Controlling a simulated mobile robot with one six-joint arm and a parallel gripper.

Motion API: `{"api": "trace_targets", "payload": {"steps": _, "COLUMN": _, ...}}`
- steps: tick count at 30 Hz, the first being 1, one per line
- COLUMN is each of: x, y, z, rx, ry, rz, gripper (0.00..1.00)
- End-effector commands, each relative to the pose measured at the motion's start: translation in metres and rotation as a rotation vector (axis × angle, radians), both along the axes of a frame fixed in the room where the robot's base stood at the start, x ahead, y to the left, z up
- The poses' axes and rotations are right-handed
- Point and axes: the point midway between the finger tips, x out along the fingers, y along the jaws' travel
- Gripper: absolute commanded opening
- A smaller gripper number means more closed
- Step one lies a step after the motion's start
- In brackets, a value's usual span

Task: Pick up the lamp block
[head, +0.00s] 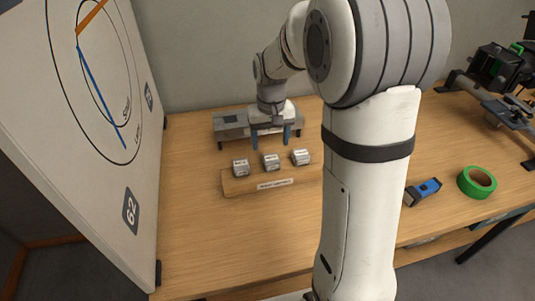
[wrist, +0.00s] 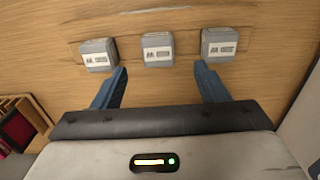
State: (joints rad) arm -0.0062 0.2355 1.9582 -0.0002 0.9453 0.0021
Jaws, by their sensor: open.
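Three small grey blocks with pale label faces stand in a row on a wooden strip (head: 230,187): a left block (head: 240,168), a middle block (head: 271,162) and a right block (head: 300,157). Their print is too small to read, so I cannot tell which is the lamp block. My gripper (head: 270,143) is open and empty, its blue fingers pointing down just behind the row. In the wrist view, my gripper (wrist: 160,68) has its fingertips short of the blocks, with the middle block (wrist: 158,49) lined up between them. The left (wrist: 99,55) and right (wrist: 220,44) blocks lie just beyond each fingertip.
A grey box (head: 230,126) sits behind my gripper. A tall white panel (head: 60,130) with a dial stands at the table's left. A blue and black device (head: 423,191) and green tape roll (head: 477,182) lie at right. The table front left is clear.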

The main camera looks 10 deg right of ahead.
Motion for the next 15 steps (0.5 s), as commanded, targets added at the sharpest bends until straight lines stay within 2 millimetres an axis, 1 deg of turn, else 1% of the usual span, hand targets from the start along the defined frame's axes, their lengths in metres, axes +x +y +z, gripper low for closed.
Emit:
{"api": "trace_targets", "payload": {"steps": 2, "x": 0.003, "y": 0.0, "z": -0.007, "rx": 0.0, "ry": 0.005, "rz": 0.0, "gripper": 0.67}}
{"api": "trace_targets", "payload": {"steps": 11, "x": 0.001, "y": -0.002, "z": -0.041, "rx": 0.0, "ry": 0.007, "rz": -0.001, "gripper": 0.67}}
{"api": "trace_targets", "payload": {"steps": 15, "x": 0.001, "y": -0.004, "z": -0.063, "rx": 0.0, "ry": 0.008, "rz": -0.001, "gripper": 0.67}}
